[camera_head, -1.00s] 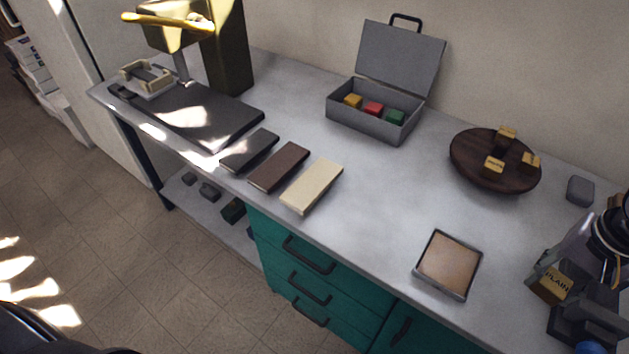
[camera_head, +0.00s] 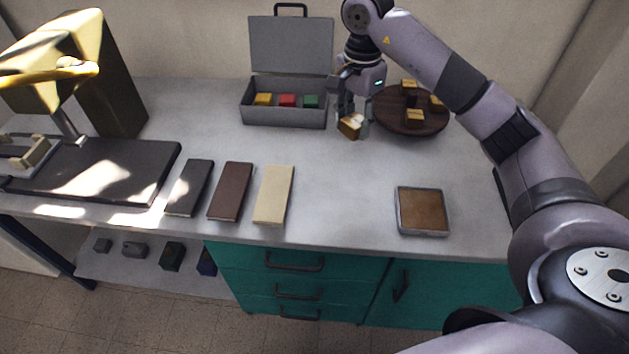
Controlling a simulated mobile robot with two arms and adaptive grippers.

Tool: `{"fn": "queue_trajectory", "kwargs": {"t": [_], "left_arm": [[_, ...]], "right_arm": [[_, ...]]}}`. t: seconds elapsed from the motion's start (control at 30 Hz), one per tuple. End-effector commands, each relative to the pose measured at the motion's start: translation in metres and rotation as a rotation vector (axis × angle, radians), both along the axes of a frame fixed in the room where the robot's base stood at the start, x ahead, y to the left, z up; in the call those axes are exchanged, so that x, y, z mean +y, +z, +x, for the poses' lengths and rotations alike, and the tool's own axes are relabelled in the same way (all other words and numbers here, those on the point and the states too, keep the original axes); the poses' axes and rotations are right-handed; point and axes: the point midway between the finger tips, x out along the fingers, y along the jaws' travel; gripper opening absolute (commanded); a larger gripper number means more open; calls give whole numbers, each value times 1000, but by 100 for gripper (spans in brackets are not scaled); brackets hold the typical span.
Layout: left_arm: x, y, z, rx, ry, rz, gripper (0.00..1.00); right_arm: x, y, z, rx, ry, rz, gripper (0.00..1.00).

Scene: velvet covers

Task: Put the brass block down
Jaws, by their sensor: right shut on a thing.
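My right gripper (camera_head: 352,112) is shut on a brass block (camera_head: 349,127), fingers pointing down. The block hangs over the grey bench top, between the open grey box and the round dark wooden stand; I cannot tell whether it touches the bench. The stand (camera_head: 385,123) carries 3 other brass blocks, at its back (camera_head: 409,85), front (camera_head: 415,117) and right (camera_head: 436,103). My left gripper is out of view.
The open grey box (camera_head: 284,116) holds yellow, red and green blocks. Black (camera_head: 189,188), brown (camera_head: 231,191) and cream (camera_head: 273,194) slabs lie at the front. A tan-filled tray (camera_head: 423,212) sits front right. The bench between them is clear.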

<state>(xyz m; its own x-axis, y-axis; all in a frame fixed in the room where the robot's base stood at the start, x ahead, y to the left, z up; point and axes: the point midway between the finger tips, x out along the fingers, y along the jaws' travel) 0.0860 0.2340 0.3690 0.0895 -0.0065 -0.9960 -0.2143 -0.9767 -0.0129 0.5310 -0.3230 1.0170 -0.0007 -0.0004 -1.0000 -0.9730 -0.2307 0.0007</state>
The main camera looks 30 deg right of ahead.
Motion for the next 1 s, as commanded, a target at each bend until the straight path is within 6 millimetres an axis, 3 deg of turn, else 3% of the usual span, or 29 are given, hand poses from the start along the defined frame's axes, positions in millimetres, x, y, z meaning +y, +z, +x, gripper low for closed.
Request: {"fn": "queue_trajectory", "kwargs": {"t": [0.03,0.5,0.83,1.0], "left_arm": [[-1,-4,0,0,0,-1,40],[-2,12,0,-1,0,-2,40],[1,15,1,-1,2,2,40],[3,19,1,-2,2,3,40]], "right_arm": [[1,-16,-2,7,1,3,0],[1,-123,-1,3,1,2,0],[0,-149,-1,0,2,1,0],[1,-175,-1,2,2,3,0]]}}
